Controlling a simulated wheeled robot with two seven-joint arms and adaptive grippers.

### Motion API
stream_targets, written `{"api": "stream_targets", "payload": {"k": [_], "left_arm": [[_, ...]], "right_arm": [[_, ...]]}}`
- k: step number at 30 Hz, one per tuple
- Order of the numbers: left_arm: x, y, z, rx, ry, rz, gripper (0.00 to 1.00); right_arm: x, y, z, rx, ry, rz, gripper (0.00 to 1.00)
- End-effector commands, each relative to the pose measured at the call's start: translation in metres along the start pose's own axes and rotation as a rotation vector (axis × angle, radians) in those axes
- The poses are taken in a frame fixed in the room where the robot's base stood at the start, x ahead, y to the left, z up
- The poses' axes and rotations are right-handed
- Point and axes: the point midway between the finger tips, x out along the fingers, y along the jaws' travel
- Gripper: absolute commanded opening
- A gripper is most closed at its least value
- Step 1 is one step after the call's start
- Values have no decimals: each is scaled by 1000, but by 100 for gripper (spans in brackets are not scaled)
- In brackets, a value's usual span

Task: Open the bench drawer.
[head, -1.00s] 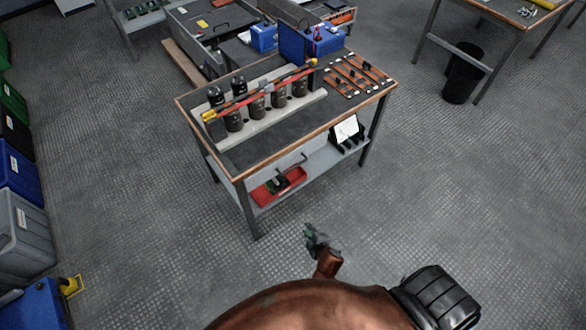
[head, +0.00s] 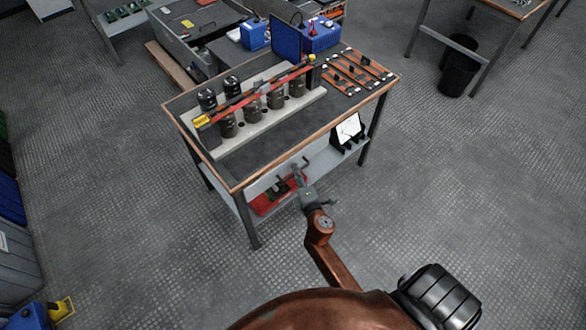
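The bench (head: 243,172) stands in the middle of the head view, with a wooden edge and dark top. A dark bar handle (head: 304,162) shows under its near edge, partly covered by my gripper. The drawer front behind the handle is hard to make out, and no gap shows there. My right gripper (head: 298,174) reaches up from below to the front of the bench, close to the handle. Its fingers are too small to tell whether they are open or shut, or whether they touch the handle. My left gripper is not in view.
Capacitors and a red bar (head: 240,102) stand on the bench top. A red tray (head: 268,200) and a white meter (head: 348,130) sit on the lower shelf. A black bin (head: 459,75) stands at right. The floor before the bench is clear.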

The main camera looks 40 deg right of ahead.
Motion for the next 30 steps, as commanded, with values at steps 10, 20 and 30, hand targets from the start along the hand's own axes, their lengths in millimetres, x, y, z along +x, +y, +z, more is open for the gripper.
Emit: {"api": "stream_targets", "payload": {"k": [10, 20, 30], "left_arm": [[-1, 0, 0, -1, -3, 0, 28], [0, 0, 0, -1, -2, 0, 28], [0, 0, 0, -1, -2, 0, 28]], "right_arm": [[0, -2, 12, 3, -15, -2, 16], [0, -2, 11, 3, -14, -2, 0], [0, -2, 8, 2, -11, -2, 0]]}}
